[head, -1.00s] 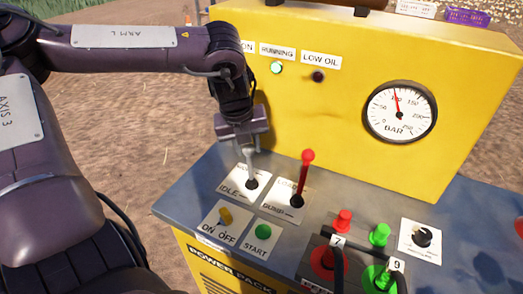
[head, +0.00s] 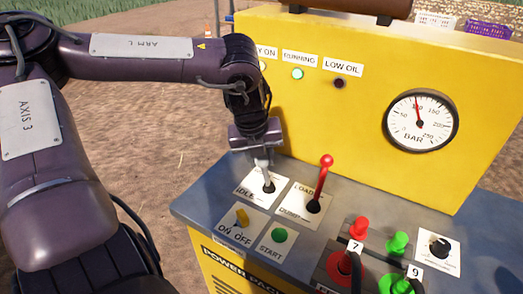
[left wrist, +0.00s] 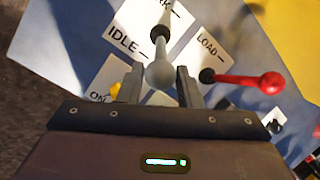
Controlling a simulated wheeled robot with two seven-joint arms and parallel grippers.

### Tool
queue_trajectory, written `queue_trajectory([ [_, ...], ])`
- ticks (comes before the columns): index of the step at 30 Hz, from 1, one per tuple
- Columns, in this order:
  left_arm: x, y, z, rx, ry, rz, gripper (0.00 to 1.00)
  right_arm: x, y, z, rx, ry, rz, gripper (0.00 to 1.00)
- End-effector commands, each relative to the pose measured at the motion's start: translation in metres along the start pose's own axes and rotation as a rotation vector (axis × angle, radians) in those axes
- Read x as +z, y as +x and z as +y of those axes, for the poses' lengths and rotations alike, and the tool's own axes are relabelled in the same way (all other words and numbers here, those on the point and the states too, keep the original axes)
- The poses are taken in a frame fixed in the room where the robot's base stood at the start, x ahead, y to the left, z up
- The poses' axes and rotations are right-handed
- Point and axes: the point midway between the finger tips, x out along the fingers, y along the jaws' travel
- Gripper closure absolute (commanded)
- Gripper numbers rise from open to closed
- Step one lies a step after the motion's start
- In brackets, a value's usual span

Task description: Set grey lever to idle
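The grey lever (head: 267,177) stands on the blue-grey panel, on a white plate marked IDLE (head: 246,192). In the left wrist view its round grey knob (left wrist: 160,75) lies between the two fingers of my left gripper (left wrist: 160,88). Narrow gaps show on both sides of the knob, so the gripper looks open around it. In the head view the left gripper (head: 262,158) comes down over the lever's top and hides it. The lever's exact tilt is hard to tell. My right gripper is not in view.
A red lever (head: 322,182) on a LOAD/DUMP plate stands close to the right. A yellow switch (head: 242,216) and green start button (head: 279,235) sit in front. Red (head: 361,228) and green (head: 398,242) couplings are farther right. A yellow housing (head: 350,120) with a gauge (head: 421,121) rises behind.

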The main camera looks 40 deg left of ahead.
Motion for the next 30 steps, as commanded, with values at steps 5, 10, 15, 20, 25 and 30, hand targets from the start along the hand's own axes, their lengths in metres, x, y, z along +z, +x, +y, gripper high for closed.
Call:
queue_trajectory([
  [5, -0.006, 0.005, 0.006, 0.018, 0.002, 0.017, 0.49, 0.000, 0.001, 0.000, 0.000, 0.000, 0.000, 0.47],
  [10, -0.004, 0.004, 0.004, 0.013, 0.001, 0.012, 0.49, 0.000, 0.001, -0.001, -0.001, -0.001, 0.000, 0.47],
  [15, -0.003, -0.003, 0.003, 0.009, 0.002, 0.007, 0.49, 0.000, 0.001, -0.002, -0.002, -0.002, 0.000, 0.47],
  [20, -0.002, -0.028, 0.003, 0.006, 0.001, 0.005, 0.49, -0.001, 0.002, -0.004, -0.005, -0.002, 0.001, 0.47],
  [25, -0.003, -0.057, 0.004, 0.009, 0.001, 0.007, 0.49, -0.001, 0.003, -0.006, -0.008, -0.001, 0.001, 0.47],
  [30, -0.004, -0.072, 0.005, 0.012, 0.000, 0.011, 0.49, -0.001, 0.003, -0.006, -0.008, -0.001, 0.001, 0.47],
])
